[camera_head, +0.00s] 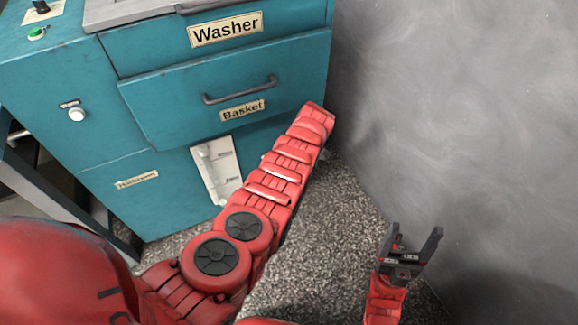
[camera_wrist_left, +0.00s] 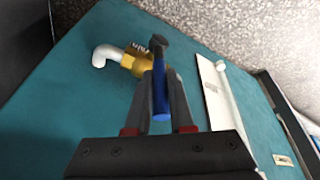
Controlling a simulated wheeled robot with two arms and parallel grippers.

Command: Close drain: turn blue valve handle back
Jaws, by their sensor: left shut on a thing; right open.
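The blue valve handle (camera_wrist_left: 160,98) shows in the left wrist view, between the two dark fingers of my left gripper (camera_wrist_left: 162,82). The gripper is shut on it. The brass valve body (camera_wrist_left: 134,63) is just left of the fingertips, with a white bent pipe (camera_wrist_left: 106,54) on its left. A label behind the valve is partly hidden. In the head view, my left arm reaches to the lower right side of the teal washer (camera_head: 160,190) and hides the valve and left gripper. My right gripper (camera_head: 415,232) is open and empty, at the lower right.
A white gauge panel (camera_head: 211,172) is on the washer's front, left of my arm; it also shows in the left wrist view (camera_wrist_left: 212,88). A grey wall (camera_head: 450,110) stands at the right. Speckled floor (camera_head: 320,240) lies between my arms.

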